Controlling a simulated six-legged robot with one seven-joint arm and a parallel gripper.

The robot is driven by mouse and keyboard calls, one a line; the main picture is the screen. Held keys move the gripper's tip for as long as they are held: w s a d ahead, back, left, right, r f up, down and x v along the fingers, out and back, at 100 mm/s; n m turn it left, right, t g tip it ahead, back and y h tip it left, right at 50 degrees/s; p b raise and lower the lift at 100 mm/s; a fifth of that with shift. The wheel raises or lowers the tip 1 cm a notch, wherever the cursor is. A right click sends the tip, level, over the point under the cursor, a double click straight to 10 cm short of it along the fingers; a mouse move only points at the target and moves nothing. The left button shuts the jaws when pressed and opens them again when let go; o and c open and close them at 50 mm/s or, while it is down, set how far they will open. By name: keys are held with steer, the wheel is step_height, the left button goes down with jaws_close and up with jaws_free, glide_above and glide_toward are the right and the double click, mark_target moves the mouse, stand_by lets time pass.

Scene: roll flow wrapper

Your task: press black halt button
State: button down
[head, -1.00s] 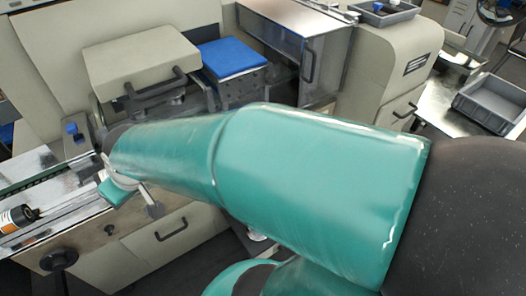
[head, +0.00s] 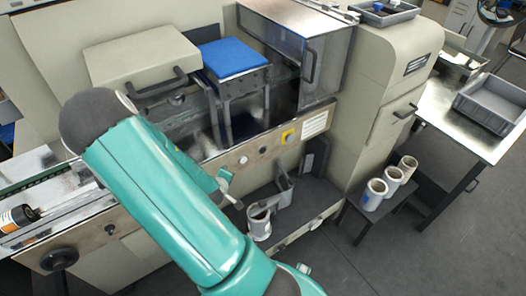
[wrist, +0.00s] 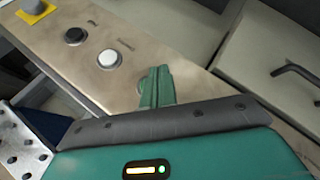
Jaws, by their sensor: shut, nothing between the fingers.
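The black button (wrist: 75,35) sits on the beige control panel (wrist: 140,75) in the wrist view, upper left of my gripper. A white button (wrist: 107,58) lies between it and my gripper. A yellow-based emergency knob (wrist: 38,8) is beyond the black button. My gripper (wrist: 158,70) is shut and empty over the panel, to the right of the white button; I cannot tell whether it touches the panel. In the head view, my gripper (head: 226,178) is at the machine's front, left of the small panel buttons. The black button (head: 262,149) is small there.
A blue pad (head: 228,57) tops a stand behind the panel. A clear guard door (head: 285,45) is at its right. Below the panel, a shelf holds a grey-white cup (head: 259,224). White rolls (head: 374,194) stand on a side bench. A handwheel (head: 58,259) is at left.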

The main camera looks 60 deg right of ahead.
mark_target(263, 150)
steer(key=s+d+f+n+t+h, duration=0.1)
steer(key=s+d+n+h, duration=0.5)
steer(key=s+d+n, duration=0.4)
steer(key=s+d, duration=0.3)
steer(key=s, duration=0.2)
steer(key=shift+d+t+h, duration=0.3)
steer(key=shift+d, duration=0.05)
steer(key=shift+w, duration=0.1)
steer(key=w+d, duration=0.4)
steer(key=w, duration=0.3)
steer(key=shift+w, duration=0.4)
stand_by(1.0)
steer(key=shift+w+d, duration=0.2)
steer(key=shift+w, duration=0.15)
